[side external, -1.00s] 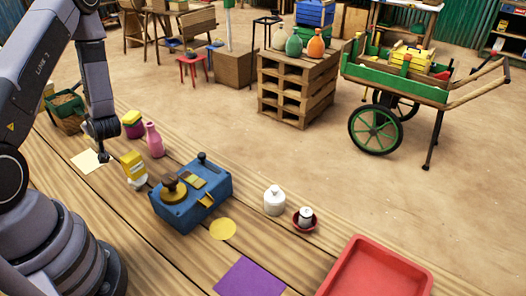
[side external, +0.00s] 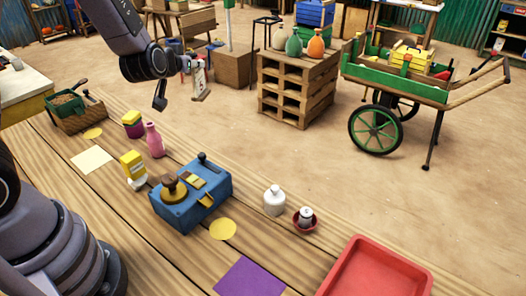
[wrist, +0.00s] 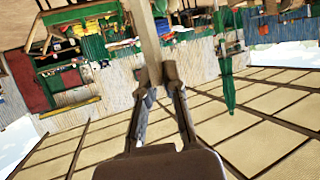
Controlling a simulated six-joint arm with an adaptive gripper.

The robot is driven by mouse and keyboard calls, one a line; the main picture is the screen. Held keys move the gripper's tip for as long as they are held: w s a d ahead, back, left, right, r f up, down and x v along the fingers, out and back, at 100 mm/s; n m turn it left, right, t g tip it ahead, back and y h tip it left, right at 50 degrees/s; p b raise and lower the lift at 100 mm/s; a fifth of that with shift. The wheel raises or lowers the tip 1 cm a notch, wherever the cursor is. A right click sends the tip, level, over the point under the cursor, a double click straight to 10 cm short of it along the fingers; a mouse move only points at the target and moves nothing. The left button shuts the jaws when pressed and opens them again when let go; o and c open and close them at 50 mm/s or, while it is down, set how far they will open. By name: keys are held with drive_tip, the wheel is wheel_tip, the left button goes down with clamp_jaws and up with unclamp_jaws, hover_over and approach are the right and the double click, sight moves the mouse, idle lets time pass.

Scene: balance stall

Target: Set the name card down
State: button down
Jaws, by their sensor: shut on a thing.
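The name card (side external: 201,82) is a small upright pale board with red and dark markings and a brownish foot. It hangs in the air beyond the table's far edge in the side view. My gripper (side external: 187,65) is shut on it near its upper left side. In the wrist view my gripper (wrist: 160,78) has its fingertips closed on a narrow pale brown strip, apparently the card (wrist: 147,38) seen edge-on. The card's printed face is hidden there, and its lettering is too small to read in the side view.
On the wooden table are a cream square (side external: 92,159), yellow discs (side external: 223,229), a purple square (side external: 248,277) and a red tray (side external: 372,278). A blue device (side external: 184,209), yellow box (side external: 133,165), pink bottle (side external: 154,140) and white jar (side external: 274,201) stand between them.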

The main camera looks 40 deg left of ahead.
drive_tip(key=m+h, duration=0.1)
drive_tip(key=w+a+f+m+h, duration=0.1)
drive_tip(key=m+h, duration=0.1)
drive_tip(key=a+f+m+t+h, duration=0.1)
drive_tip(key=h, duration=0.1)
drive_tip(key=shift+w, duration=0.15)
drive_tip(key=s+a+f+m+g+h, duration=0.1)
drive_tip(key=s+f+m+g+h, duration=0.1)
drive_tip(key=s+f+m+h, duration=0.45)
drive_tip(key=s+a+f+m+g+h, duration=0.1)
drive_tip(key=s+f+m+g+h, duration=0.2)
drive_tip(key=s, duration=0.6)
drive_tip(key=w+a+f+t, duration=0.1)
drive_tip(key=w+a+f, duration=0.3)
drive_tip(key=w+f, duration=0.7)
drive_tip(key=shift+w+f+h, duration=0.25)
drive_tip(key=shift+w+h, duration=0.1)
drive_tip(key=shift+w, duration=0.5)
